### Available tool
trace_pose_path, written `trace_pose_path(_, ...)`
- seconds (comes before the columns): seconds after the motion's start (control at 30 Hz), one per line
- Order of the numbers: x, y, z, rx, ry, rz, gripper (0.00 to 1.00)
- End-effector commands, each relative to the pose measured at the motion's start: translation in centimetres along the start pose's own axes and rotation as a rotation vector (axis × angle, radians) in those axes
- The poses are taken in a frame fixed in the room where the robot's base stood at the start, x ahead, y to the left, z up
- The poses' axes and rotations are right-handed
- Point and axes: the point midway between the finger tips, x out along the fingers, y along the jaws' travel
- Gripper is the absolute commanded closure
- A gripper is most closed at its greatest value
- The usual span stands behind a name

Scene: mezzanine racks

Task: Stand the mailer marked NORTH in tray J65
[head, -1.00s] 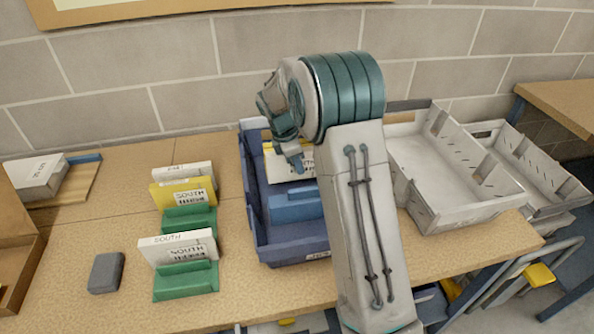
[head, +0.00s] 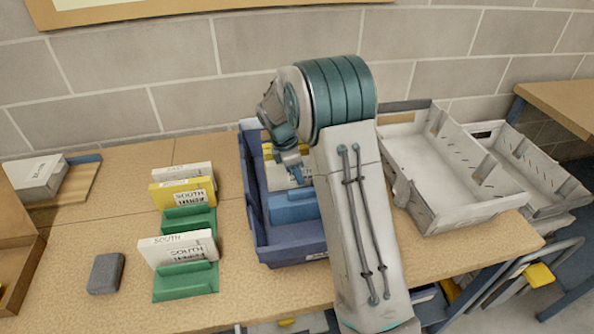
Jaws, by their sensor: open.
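No mailer legibly marked NORTH shows.
Left of the tray, green holders (head: 186,281) carry a white mailer marked SOUTH (head: 178,247), a yellow mailer (head: 183,192) and another white one (head: 183,172). A grey block (head: 106,273) lies nearby. Empty pale trays (head: 433,215) stand right.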

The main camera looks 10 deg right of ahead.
Motion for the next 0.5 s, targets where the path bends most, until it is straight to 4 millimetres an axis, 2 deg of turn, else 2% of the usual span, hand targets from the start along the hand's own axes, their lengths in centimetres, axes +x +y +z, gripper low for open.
trace_pose_path(0.5, -9.8, 0.1, 0.0, 0.001, 0.001, 0.004, 0.58)
